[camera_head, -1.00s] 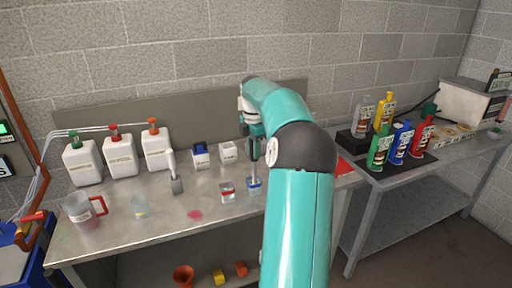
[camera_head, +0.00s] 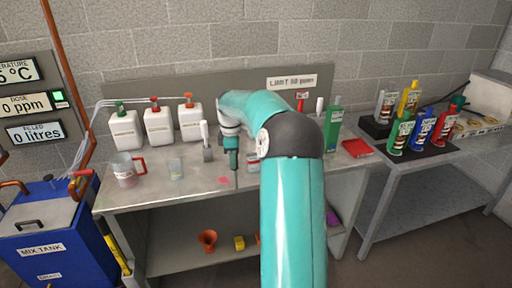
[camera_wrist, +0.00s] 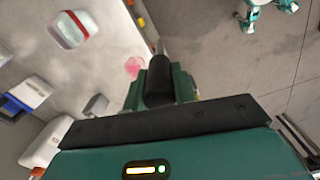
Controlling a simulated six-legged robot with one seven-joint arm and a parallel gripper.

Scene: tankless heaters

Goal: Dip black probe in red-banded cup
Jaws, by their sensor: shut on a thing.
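My gripper (camera_head: 231,150) is shut on the black probe (camera_wrist: 158,82), which points down over the steel bench. The thin lower end of the probe shows in the head view, close to a pink patch on the bench. The red-banded cup (camera_wrist: 72,28), pale with a red rim band, stands apart from the probe at upper left in the wrist view. In the head view the cup (camera_head: 252,159) is just right of my gripper, partly hidden by my arm. The probe is not in the cup.
A white-handled probe (camera_head: 206,140) stands behind my gripper. White canisters (camera_head: 159,125) line the back. A blue and white block (camera_wrist: 28,94) shows in the wrist view. The pink patch (camera_head: 224,181) lies in front.

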